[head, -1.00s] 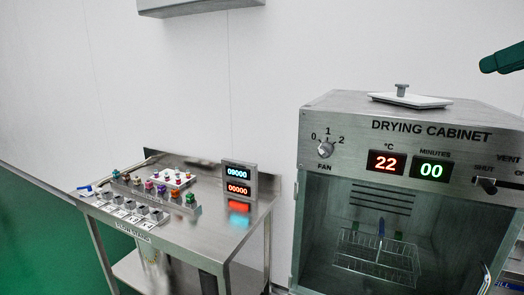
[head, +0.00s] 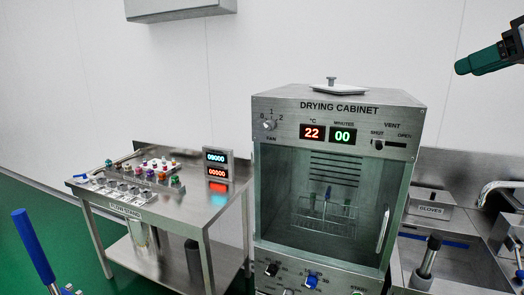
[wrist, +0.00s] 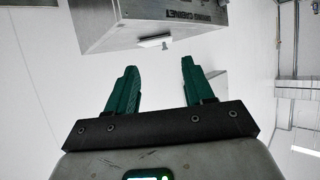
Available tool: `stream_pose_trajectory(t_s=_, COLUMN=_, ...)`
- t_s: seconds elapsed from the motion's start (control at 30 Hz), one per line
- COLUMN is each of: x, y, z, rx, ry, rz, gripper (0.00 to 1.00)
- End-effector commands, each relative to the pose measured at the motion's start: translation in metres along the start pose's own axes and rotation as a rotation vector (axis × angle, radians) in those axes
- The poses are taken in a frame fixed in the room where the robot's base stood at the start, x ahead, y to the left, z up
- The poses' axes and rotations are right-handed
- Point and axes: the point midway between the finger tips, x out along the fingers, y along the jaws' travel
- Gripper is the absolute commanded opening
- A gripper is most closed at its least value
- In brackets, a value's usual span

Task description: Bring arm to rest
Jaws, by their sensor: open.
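My gripper (wrist: 158,88) shows in the wrist view with two green fingers spread apart and nothing between them. In the head view a green part of my arm's end (head: 482,60) shows at the upper right edge, high against the white wall and above the right of the drying cabinet; its fingertips are hard to make out there. The drying cabinet (head: 412,110) stands at centre right, its displays reading 22 and 00. In the wrist view the cabinet (wrist: 105,28) appears at the top, apart from the fingers.
A steel bench (head: 190,195) with small coloured-top items and a counter display (head: 216,164) stands left of the cabinet. A blue handle (head: 33,245) rises at lower left. Air around the fingers looks clear.

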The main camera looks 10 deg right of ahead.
Motion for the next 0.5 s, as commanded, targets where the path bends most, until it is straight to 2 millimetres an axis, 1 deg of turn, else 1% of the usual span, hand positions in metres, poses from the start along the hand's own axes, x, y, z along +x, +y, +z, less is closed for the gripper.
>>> stream_pose_trajectory(t_s=0.03, x=0.008, y=-0.002, z=0.006, rx=0.006, ry=-0.007, rz=-0.007, gripper=0.52)
stream_pose_trajectory(t_s=0.27, x=0.035, y=-0.004, z=0.035, rx=0.044, ry=-0.030, rz=-0.015, gripper=0.52)
stream_pose_trajectory(t_s=0.37, x=0.052, y=-0.006, z=0.053, rx=0.066, ry=-0.047, rz=-0.022, gripper=0.52)
stream_pose_trajectory(t_s=0.47, x=0.071, y=-0.010, z=0.076, rx=0.092, ry=-0.067, rz=-0.027, gripper=0.52)
stream_pose_trajectory(t_s=0.5, x=0.079, y=-0.012, z=0.086, rx=0.104, ry=-0.077, rz=-0.029, gripper=0.52)
